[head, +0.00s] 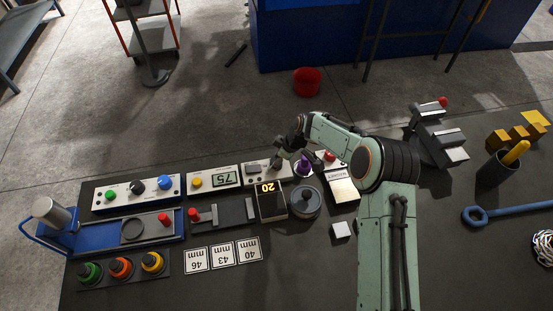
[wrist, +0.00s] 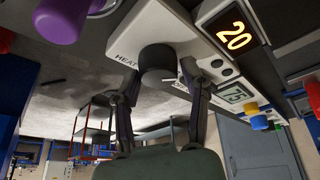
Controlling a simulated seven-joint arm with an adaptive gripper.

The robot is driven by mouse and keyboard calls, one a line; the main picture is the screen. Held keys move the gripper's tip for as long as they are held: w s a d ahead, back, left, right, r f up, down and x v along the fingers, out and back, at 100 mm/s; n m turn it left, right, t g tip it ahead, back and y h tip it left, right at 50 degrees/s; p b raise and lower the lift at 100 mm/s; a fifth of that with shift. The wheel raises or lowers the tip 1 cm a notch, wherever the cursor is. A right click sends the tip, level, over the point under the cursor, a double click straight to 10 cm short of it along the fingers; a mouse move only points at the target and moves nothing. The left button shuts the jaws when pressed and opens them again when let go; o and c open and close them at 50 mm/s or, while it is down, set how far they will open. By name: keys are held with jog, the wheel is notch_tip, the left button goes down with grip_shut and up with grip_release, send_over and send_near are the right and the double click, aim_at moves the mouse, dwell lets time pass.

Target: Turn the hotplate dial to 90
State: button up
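The white control box marked HEAT (wrist: 180,28) carries a dark round dial (wrist: 157,62) in the wrist view. A black display (wrist: 232,35) beside it reads 20 in yellow; it also shows in the head view (head: 267,188). The grey round hotplate (head: 304,203) stands to the right of the display. My gripper (wrist: 160,82) has its fingers apart, one on each side of the dial. Whether either fingertip touches it I cannot tell. In the head view my gripper (head: 279,164) is low over the white box and partly hides the dial.
A purple knob (wrist: 62,20) is close by the dial. A box reading 75 (head: 226,180) and a panel with colored knobs (head: 137,187) stand to the left. Cards (head: 222,255) and a white block (head: 341,230) lie in front. The table's front middle is mostly clear.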

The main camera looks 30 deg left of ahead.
jog(key=c, duration=0.5)
jog(key=shift+m, duration=0.3)
jog(key=m+t, duration=0.2)
jog(key=m, duration=0.3)
jog(key=shift+s, duration=0.1)
jog(key=m+t+h, duration=0.1)
jog(key=m, duration=0.4)
jog(key=shift+a+m+t+h, duration=0.1)
jog(key=shift+m+t+h, duration=0.2)
jog(key=shift+t+h, duration=0.1)
jog(key=m+h, duration=0.1)
jog(key=m, duration=0.2)
jog(key=m+t+h, duration=0.1)
jog(key=m, duration=0.2)
jog(key=shift+a, duration=0.1)
jog(key=m+h, duration=0.1)
jog(key=m, duration=0.2)
jog(key=m+h, duration=0.1)
jog(key=m, duration=0.2)
jog(key=shift+h, duration=0.3)
